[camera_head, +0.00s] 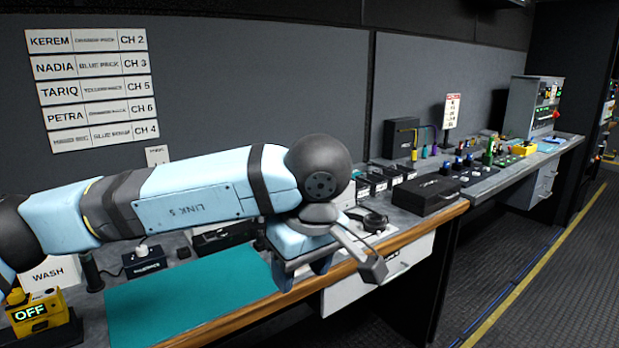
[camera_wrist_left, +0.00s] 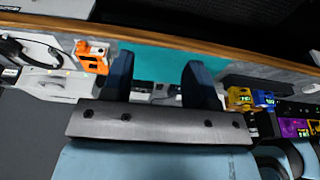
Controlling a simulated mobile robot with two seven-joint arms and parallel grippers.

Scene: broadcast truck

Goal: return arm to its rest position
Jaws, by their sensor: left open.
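My left arm comes in from the left of the head view and reaches across the bench, with its light-blue link marked "LINK 5". My left gripper (camera_head: 303,270) hangs at its end, near the bench's wooden front edge and the right end of the teal mat. The wrist view shows its two dark blue fingers apart, with nothing held between them (camera_wrist_left: 160,82). My right gripper is in neither view. The arm hides part of the bench and the wall behind it.
The teal mat (camera_head: 185,298) lies bare on the bench. A yellow "OFF" box (camera_head: 33,312) stands at left. Headphones (camera_head: 368,219), a black case (camera_head: 427,195) and several small devices are to the right. An orange device (camera_wrist_left: 91,57) shows in the wrist view. The floor at right is clear.

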